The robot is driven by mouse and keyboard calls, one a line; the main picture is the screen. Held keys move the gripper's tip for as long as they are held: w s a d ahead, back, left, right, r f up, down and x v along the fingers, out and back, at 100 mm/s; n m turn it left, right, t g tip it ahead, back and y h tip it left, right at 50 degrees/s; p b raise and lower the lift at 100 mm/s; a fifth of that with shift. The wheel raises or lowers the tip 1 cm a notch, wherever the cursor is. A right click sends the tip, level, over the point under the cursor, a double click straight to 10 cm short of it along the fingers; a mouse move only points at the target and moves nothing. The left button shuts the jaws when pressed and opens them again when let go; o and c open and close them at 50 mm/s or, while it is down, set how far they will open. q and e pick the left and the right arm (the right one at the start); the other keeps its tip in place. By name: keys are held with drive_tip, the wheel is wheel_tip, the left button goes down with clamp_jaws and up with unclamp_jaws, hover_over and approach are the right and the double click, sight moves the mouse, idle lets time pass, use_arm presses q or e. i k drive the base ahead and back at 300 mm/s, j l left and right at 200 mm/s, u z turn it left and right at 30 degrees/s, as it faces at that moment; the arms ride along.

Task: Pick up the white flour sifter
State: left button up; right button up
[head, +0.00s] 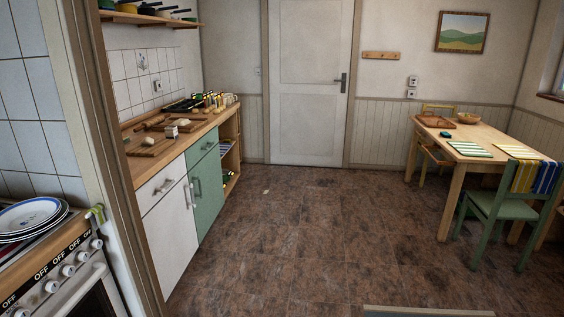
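The wooden counter (203,139) at the left holds several small kitchen items. A small pale, box-like item (171,132) stands near its front edge, and a small whitish item (183,122) is just behind it. Both are too small for me to tell whether either is the white flour sifter. I cannot make out the sifter for certain anywhere else. Neither of my grippers is in view.
A stove with stacked plates (30,216) and a tiled wall edge stand close at the left. A white door (309,80) is at the back. A table (472,140) and green chair (503,208) are at the right. The brown floor (310,235) between is mostly clear.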

sight(171, 132)
drive_tip(key=i, duration=1.05)
drive_tip(key=i+l, duration=0.1)
drive_tip(key=i, duration=0.95)
drive_tip(key=i+u, duration=0.35)
drive_tip(key=i, duration=0.15)
drive_tip(key=i+u, duration=0.35)
drive_tip(key=i, duration=0.15)
drive_tip(key=i+l+u, duration=0.3)
drive_tip(key=i, duration=0.2)
